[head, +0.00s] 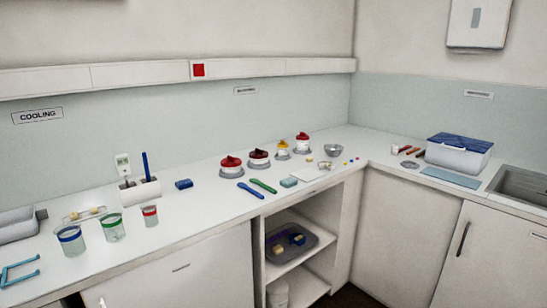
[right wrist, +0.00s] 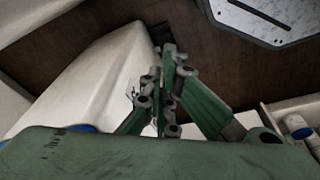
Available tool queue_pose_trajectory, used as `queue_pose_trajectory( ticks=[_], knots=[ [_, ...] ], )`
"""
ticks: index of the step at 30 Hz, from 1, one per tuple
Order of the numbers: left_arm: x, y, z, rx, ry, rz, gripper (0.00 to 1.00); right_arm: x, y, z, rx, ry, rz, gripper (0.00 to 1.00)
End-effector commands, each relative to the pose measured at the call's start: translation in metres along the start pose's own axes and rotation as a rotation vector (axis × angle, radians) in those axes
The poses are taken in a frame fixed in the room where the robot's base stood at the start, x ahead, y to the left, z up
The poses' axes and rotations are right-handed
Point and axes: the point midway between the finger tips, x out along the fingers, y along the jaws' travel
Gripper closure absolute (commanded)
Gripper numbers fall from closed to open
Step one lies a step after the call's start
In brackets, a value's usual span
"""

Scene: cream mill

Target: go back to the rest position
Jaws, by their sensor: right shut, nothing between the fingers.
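My right gripper (right wrist: 166,95) shows in the right wrist view. Its green and grey fingers are shut with nothing between them, over a dark brown floor (right wrist: 75,85). It touches no object that I can make out. Neither gripper shows in the head view, and my left gripper is in no frame.
In the head view a white L-shaped counter (head: 205,215) carries blue-, green- and red-rimmed beakers (head: 113,231), red-lidded pots (head: 231,167), spatulas (head: 263,186) and a blue-lidded box (head: 458,155). Below is an open shelf with a grey tray (head: 310,238). A sink (head: 520,183) is at right.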

Motion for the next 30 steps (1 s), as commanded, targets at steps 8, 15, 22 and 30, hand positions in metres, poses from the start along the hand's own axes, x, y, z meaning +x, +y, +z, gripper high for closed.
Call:
queue_pose_trajectory(
  ticks=[8,15,22,30],
  knots=[
    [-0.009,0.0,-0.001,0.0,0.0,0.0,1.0,0.085,-0.005,0.092,-0.014,-0.065,-0.006,1.0],
    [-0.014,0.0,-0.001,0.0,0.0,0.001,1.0,0.118,-0.006,0.174,-0.024,-0.104,-0.009,1.0],
    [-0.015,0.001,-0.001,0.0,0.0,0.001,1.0,0.124,-0.005,0.21,-0.029,-0.119,-0.01,1.0],
    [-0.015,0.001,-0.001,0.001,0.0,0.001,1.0,0.124,-0.005,0.212,-0.029,-0.119,-0.01,1.0]
  ],
)
